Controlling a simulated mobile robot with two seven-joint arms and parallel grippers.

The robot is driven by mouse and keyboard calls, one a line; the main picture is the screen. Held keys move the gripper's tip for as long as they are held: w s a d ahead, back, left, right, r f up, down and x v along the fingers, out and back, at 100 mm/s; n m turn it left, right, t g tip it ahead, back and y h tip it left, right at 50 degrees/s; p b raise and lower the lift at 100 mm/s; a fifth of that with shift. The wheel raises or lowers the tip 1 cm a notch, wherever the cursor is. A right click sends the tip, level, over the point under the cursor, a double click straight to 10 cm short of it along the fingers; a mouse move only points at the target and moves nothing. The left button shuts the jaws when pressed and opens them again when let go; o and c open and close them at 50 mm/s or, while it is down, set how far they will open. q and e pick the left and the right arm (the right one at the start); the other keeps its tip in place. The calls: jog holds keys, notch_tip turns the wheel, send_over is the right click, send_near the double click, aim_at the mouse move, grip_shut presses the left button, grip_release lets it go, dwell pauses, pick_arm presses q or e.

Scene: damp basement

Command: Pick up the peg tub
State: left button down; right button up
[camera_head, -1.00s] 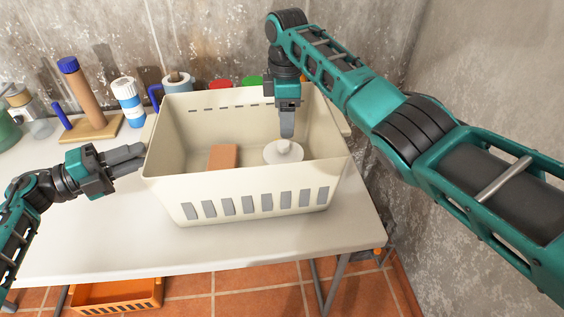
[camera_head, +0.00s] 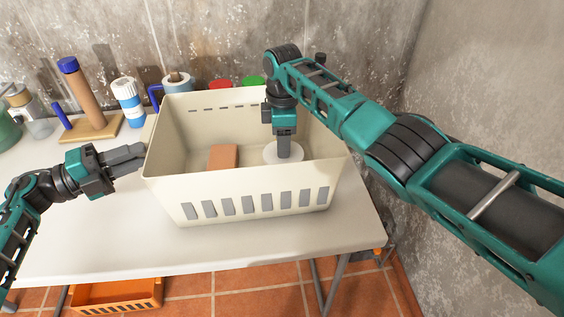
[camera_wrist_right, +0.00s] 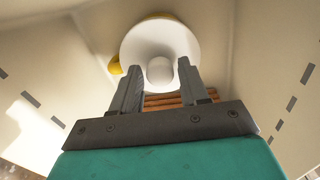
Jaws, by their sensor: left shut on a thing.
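A white round lid with a knob, seemingly the peg tub's (camera_head: 270,155), sits inside the cream crate (camera_head: 250,183) at its right half. It also shows in the right wrist view (camera_wrist_right: 160,38), with yellow parts at its edge. My right gripper (camera_head: 284,156) points down into the crate over it. In the right wrist view its fingers (camera_wrist_right: 160,75) are apart on either side of the knob, with slight gaps. The tub's body below the lid is mostly hidden. My left gripper (camera_head: 142,151) is shut on the crate's left wall near the rim.
A brown block (camera_head: 222,157) lies in the crate left of the lid. The white table (camera_head: 110,235) is bare in front.

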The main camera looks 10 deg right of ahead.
pick_arm(q)
jog(key=shift+f, duration=0.2)
pick_arm(e)
grip_shut()
jog(key=shift+r, duration=0.1)
notch_tip(320, 180, up, 10)
dwell(0.6)
pick_arm(q)
jog(key=c, duration=0.9)
grip_release()
jog(key=shift+r, duration=0.1)
